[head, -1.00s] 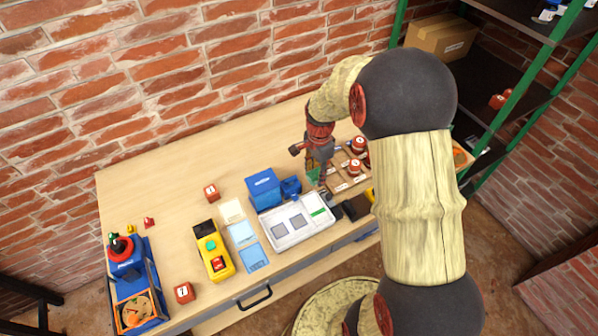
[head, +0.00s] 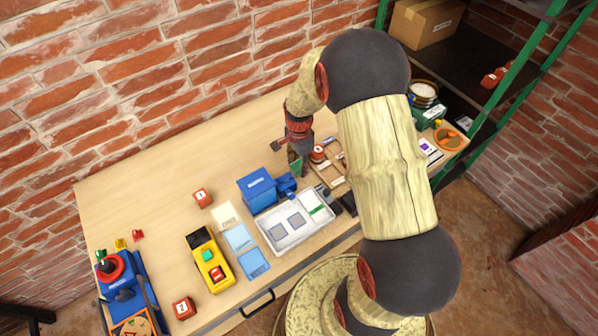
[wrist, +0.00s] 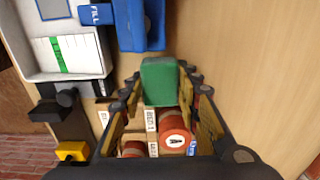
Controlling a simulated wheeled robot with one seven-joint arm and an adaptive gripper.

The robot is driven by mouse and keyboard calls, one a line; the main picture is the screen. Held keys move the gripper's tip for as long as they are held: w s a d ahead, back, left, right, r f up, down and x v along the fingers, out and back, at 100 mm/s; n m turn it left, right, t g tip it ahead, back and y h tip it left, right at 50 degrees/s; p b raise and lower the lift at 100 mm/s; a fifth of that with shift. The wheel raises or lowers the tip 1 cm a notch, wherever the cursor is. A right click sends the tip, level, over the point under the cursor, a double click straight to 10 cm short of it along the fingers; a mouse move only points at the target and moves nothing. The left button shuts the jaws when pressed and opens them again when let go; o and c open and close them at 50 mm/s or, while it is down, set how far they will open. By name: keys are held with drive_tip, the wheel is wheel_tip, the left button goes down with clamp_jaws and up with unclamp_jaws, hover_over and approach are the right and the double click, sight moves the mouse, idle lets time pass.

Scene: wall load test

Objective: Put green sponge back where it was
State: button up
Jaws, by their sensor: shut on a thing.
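The green sponge (wrist: 160,80) is a green block held between the fingertips of my gripper (wrist: 160,88) in the wrist view. The gripper is shut on it. In the head view my gripper (head: 294,168) is above the table, just behind the small blue bin, at the left end of the wooden sorting tray (head: 335,183). In the wrist view red-topped weights (wrist: 174,130) and white-labelled slots show between and below the fingers.
A white tray (head: 279,241) with grey squares and a green strip stands in front. A blue box (head: 257,187) is left of the gripper. A yellow button box (head: 213,262) is farther left. A green-framed shelf (head: 520,98) stands right. The table's back left is clear.

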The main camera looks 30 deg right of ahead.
sight(299, 172)
drive_tip(key=shift+f, duration=1.6)
drive_tip(key=shift+b, duration=0.3)
drive_tip(key=shift+f, duration=0.2)
drive_tip(key=o, duration=1.1)
drive_tip(key=shift+r, duration=0.1)
